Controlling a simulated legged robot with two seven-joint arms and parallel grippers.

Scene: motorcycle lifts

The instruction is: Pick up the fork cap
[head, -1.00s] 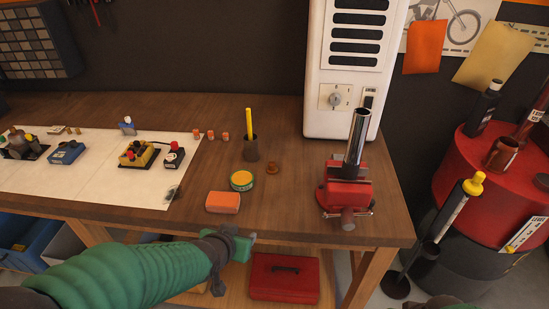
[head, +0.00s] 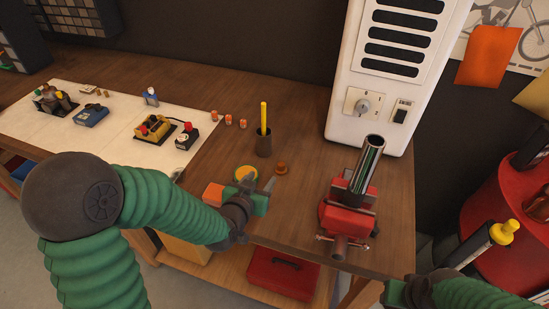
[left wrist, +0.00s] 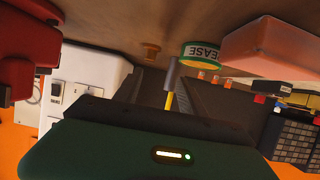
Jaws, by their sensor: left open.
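A small brown cap (head: 281,169), which I take to be the fork cap, stands on the wooden bench left of the vise. It also shows in the left wrist view (left wrist: 151,48), upside down in that picture. My left gripper (head: 260,186) is open and empty, a little to the near left of the cap and apart from it. My right gripper (head: 396,292) shows only in part at the lower right; its jaws cannot be made out. A metal tube (head: 369,158) stands tilted in the red vise (head: 345,219).
A yellow-green grease tin (head: 245,173) and an orange block (head: 213,194) lie close to my left gripper. A dark cup (head: 263,146) with a yellow stick stands behind. A white cabinet (head: 377,122) stands behind the vise. Bench between cap and vise is clear.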

